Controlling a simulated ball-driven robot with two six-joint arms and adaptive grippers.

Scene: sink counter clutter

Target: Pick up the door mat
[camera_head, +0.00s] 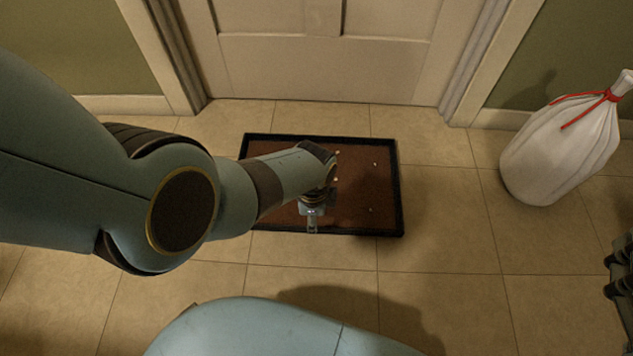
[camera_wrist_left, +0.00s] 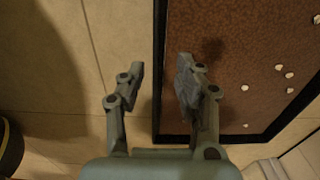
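The door mat (camera_head: 385,205) lies flat on the tiled floor in front of the door, brown with a black border. Small pale bits are scattered on it. My left arm covers its left and middle part in the head view. My left gripper (camera_head: 312,224) is over the mat's near edge; in the wrist view its fingers (camera_wrist_left: 158,80) are apart with nothing held. One finger is over the floor and the other over the brown surface, with the black border (camera_wrist_left: 158,40) between them. Contact cannot be told. Part of my right gripper (camera_head: 619,268) shows at the right edge.
A closed white door (camera_head: 330,65) with its frame stands behind the mat. A white bag (camera_head: 560,150) tied with red stands on the floor to the right. Bare tiles (camera_head: 450,240) lie between the mat and the bag.

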